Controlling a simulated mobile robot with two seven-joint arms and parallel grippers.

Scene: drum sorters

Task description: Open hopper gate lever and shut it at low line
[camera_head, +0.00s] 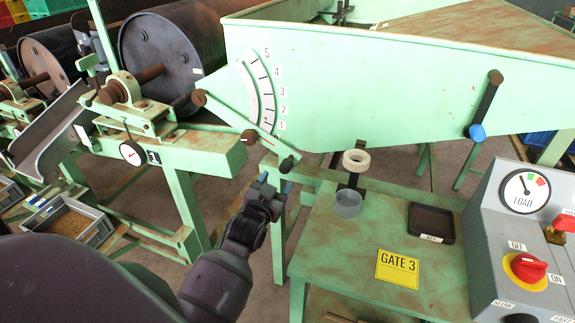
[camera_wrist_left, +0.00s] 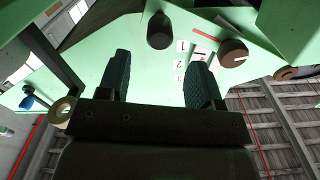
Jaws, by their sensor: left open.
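A pale green lever (camera_head: 228,118) slants across the hopper (camera_head: 365,85) side, from a brown pivot at upper left to a black grip (camera_head: 288,163) at lower right. Its grip end lies just below mark 1 of the white scale (camera_head: 262,92), which is numbered 1 to 5. My left gripper (camera_head: 273,186) is just below the grip and apart from it. In the left wrist view, my open gripper (camera_wrist_left: 158,72) has its two dark fingers spread, with the round dark grip end (camera_wrist_left: 160,30) ahead between them. My right gripper is not in view.
A second lever with a blue knob (camera_head: 477,132) hangs on the hopper. A grey control box (camera_head: 520,240) is at far right.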

